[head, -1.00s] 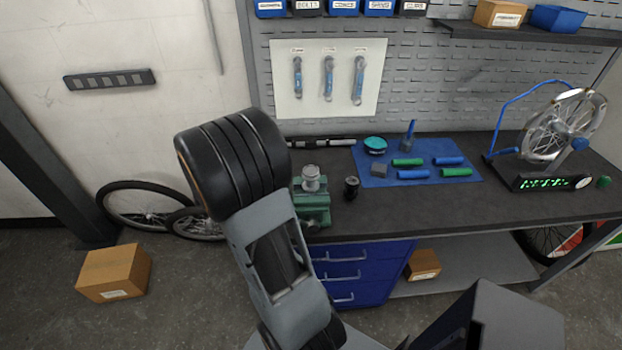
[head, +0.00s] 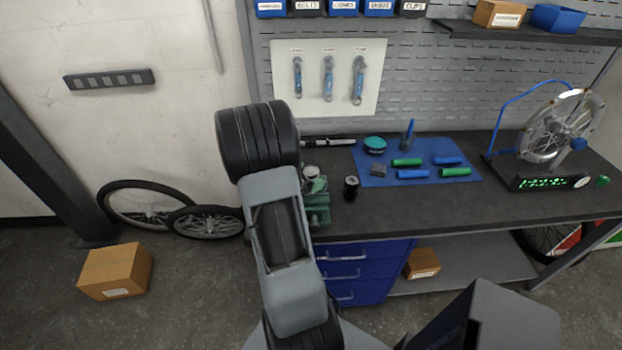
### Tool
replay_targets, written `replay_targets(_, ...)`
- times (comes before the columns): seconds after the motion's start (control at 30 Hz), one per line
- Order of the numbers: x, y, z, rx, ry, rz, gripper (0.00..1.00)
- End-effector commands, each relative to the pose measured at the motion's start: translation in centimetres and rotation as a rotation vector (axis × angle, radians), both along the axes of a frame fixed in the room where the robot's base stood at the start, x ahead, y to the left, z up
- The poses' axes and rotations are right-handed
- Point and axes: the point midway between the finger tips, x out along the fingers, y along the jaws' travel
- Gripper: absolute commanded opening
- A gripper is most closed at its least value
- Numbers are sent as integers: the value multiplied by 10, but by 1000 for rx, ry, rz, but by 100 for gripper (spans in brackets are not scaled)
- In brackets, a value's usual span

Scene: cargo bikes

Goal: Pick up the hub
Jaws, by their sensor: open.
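A silver, round flanged part (head: 310,171) that looks like the hub sits at the green vise (head: 318,208) near the bench's left end. My arm covers the left side of both. I cannot tell whether the vise jaws clamp the part. A small black cylinder (head: 351,188) stands upright on the bench just right of the vise; I cannot tell exactly what it is. My arm rises in front of the bench's left end, and its gripper is out of the picture or hidden behind the arm.
A wheel in a truing stand (head: 545,130) is at the right. Bare bench lies in front of the mat. A cardboard box (head: 115,270) is on the floor.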

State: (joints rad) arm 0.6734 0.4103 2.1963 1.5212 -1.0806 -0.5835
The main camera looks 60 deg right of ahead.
Motion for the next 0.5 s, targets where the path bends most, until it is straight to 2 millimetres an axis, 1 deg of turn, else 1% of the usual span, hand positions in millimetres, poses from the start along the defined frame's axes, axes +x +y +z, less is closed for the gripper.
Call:
replay_targets(0.1,-3,-8,-3,0,1,-1,82)
replay_targets(0.37,-3,-9,-5,0,1,1,82)
replay_targets(0.43,-3,-9,-5,0,1,1,77)
replay_targets(0.5,-3,-9,-4,0,1,1,71)
